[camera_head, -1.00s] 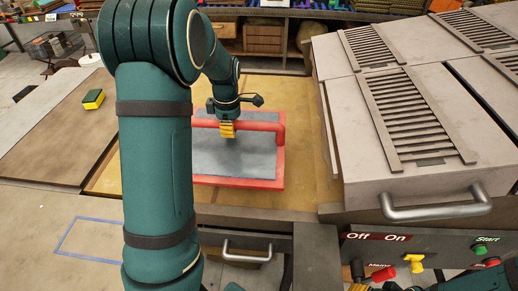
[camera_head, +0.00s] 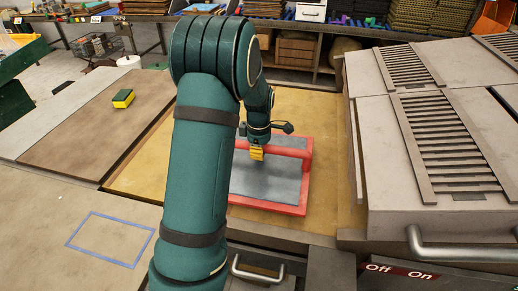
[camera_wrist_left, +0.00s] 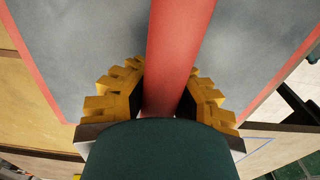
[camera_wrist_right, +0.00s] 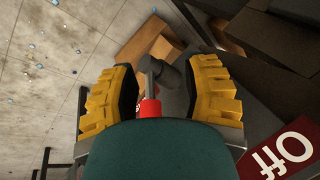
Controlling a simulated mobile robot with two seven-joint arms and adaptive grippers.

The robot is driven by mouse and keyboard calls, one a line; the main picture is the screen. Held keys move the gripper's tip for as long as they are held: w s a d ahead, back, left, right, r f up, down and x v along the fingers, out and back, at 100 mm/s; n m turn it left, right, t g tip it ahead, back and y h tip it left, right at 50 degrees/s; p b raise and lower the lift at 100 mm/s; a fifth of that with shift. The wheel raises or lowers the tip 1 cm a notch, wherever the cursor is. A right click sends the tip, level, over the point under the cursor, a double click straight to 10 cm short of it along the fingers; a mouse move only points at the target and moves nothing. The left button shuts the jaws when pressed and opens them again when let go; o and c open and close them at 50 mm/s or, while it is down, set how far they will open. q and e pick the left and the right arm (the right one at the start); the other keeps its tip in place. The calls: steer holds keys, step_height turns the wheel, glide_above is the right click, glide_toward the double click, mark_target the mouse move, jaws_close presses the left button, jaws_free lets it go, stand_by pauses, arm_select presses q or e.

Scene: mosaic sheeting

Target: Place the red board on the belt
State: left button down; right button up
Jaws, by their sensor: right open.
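The red board (camera_head: 283,208) has a red rim, a grey face and a raised red handle bar. It lies flat on a tan surface (camera_head: 328,120) left of the grey machine; I cannot tell for sure whether this surface is the belt. My left gripper (camera_head: 257,153) is at the handle. In the left wrist view, its yellow fingers (camera_wrist_left: 168,85) press on both sides of the red bar (camera_wrist_left: 178,45). My arm hides the board's left part. My right gripper (camera_wrist_right: 163,85) shows only in its wrist view, open, with a red-tipped lever (camera_wrist_right: 150,107) between its fingers.
The grey machine (camera_head: 385,135) with slatted vents and a metal handle stands at the right, above an Off/On panel (camera_head: 400,271). A yellow-green sponge (camera_head: 123,98) lies on the brown board (camera_head: 90,130) at left. A blue rectangle outline (camera_head: 110,240) marks the bare front-left table.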

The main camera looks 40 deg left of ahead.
arm_select(q)
step_height(320, 180, down, 3)
steer(key=shift+w+f+b, duration=0.1)
steer(key=shift+f+b, duration=0.05)
steer(key=shift+b, duration=0.35)
steer(key=c, duration=1.6)
jaws_free()
steer(key=shift+f, duration=0.15)
steer(key=o, duration=0.5)
